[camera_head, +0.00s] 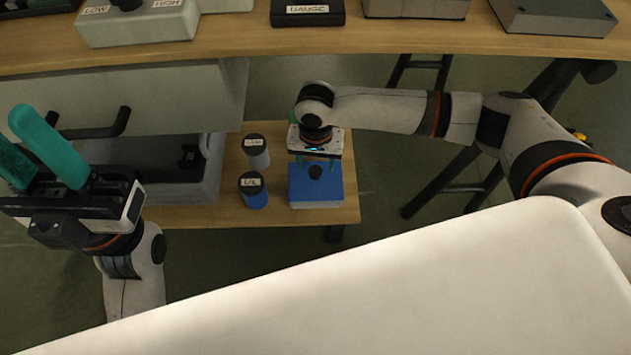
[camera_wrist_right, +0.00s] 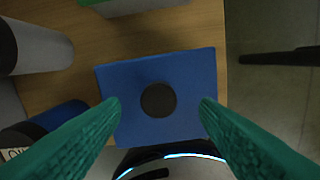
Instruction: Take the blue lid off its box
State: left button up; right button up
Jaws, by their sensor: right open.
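The blue lid (camera_head: 326,186) sits on its pale box (camera_head: 318,204) on the low wooden shelf in the head view. A dark round knob (camera_head: 316,172) stands at the lid's middle. In the right wrist view the lid (camera_wrist_right: 190,75) and knob (camera_wrist_right: 158,99) lie between and beyond the green fingertips. My right gripper (camera_head: 317,161) is above the lid; it also shows in the right wrist view (camera_wrist_right: 158,102), open and empty with a finger on each side of the knob. My left gripper (camera_head: 45,148) is at the left, fingers spread apart and empty, away from the box.
Two dark-topped cylinders, a grey one (camera_head: 257,153) and a blue one (camera_head: 254,191), stand left of the box. The wooden worktop (camera_head: 400,38) above carries several boxes, including a GAUGE box (camera_head: 307,13). A dark stool (camera_head: 450,185) stands right of the shelf.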

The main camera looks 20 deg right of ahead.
aim_at(316, 170)
jog(key=shift+w+f+b, duration=0.1)
jog(key=shift+f+b, duration=0.65)
jog(key=shift+f, duration=0.8)
jog(key=shift+r, duration=0.1)
jog(key=c, duration=1.1)
